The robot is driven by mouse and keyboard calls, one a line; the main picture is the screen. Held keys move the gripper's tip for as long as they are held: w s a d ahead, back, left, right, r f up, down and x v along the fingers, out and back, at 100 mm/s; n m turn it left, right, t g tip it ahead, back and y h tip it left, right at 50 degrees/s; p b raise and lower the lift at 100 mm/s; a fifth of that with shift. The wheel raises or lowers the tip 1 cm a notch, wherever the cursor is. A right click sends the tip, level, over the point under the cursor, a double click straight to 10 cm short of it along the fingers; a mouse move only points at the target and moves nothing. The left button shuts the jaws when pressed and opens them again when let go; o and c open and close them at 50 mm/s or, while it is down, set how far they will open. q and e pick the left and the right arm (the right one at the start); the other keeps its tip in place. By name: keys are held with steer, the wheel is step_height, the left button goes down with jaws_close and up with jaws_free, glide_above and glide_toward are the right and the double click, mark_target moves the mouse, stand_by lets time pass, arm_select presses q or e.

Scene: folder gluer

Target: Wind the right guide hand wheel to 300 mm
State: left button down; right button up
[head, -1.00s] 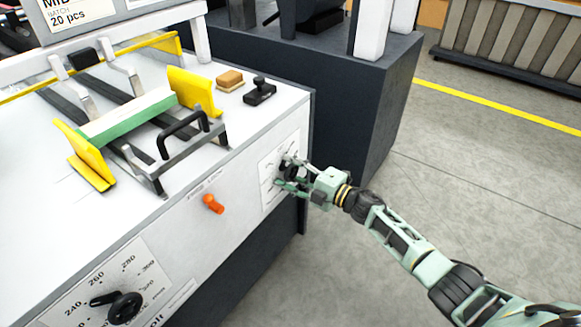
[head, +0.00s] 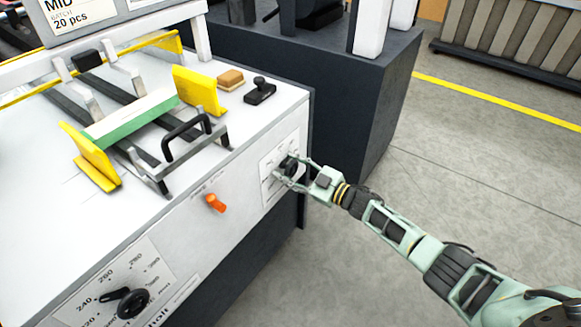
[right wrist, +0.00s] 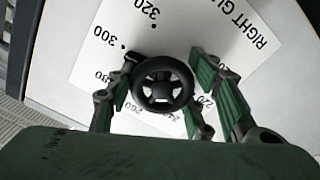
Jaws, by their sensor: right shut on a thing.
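The right guide hand wheel (right wrist: 162,85) is black and round, with spokes, in front of a white dial plate (right wrist: 78,68) marked "RIGHT GU…". A short black pointer (right wrist: 131,58) sticks out at its upper left, close to the 300 mark; the exact reading is hard to tell. My right gripper (right wrist: 165,74) has its green fingers on both sides of the wheel and is shut on it. In the head view my right gripper (head: 291,174) reaches the wheel (head: 288,164) on the machine's front panel and partly covers the dial. My left gripper is not in view.
A second hand wheel (head: 132,304) with a dial sits at lower left. An orange knob (head: 215,203) sticks out between the dials. Yellow guides (head: 196,90), a black handle (head: 184,134) and a sponge (head: 230,78) are on top. The floor (head: 470,190) to the right is clear.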

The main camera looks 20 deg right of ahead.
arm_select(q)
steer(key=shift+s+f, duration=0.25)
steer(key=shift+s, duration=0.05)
arm_select(e)
steer(key=shift+w+d+r+m, duration=0.1)
steer(key=shift+r+m, duration=0.05)
steer(key=shift+m, duration=0.45)
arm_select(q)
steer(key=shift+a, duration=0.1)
arm_select(e)
steer(key=o, duration=1.1)
steer(key=shift+o, duration=0.2)
steer(key=v, duration=1.2)
